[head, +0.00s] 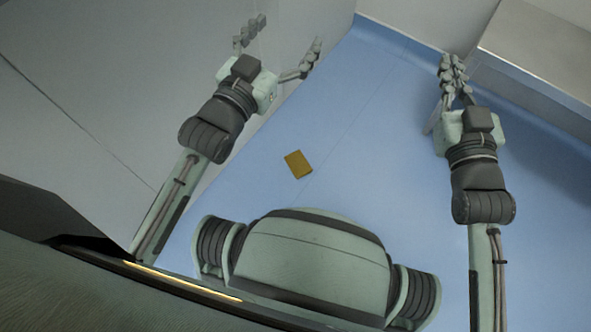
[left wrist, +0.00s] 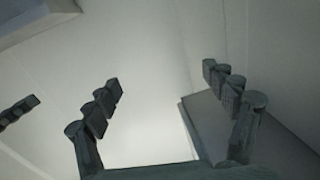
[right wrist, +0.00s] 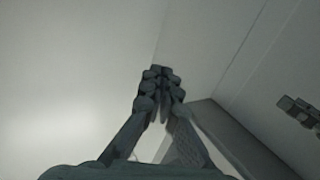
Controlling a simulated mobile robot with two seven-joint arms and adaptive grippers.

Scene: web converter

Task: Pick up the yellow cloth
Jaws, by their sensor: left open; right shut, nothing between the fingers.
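The yellow cloth (head: 298,164) is a small, flat, mustard-coloured rectangle lying on the blue floor in the head view, between my two arms and in front of my base. My left gripper (head: 279,48) is open and empty, above and to the left of the cloth in the picture. Its spread fingers also show in the left wrist view (left wrist: 170,88). My right gripper (head: 451,70) is shut and empty, well to the right of the cloth. Its fingers meet in the right wrist view (right wrist: 160,85). The cloth is in neither wrist view.
Blue floor (head: 365,125) lies open around the cloth. A grey wall or panel (head: 90,80) stands on the left, close to my left arm. A pale bench-like block (head: 540,60) stands at the upper right, near my right gripper.

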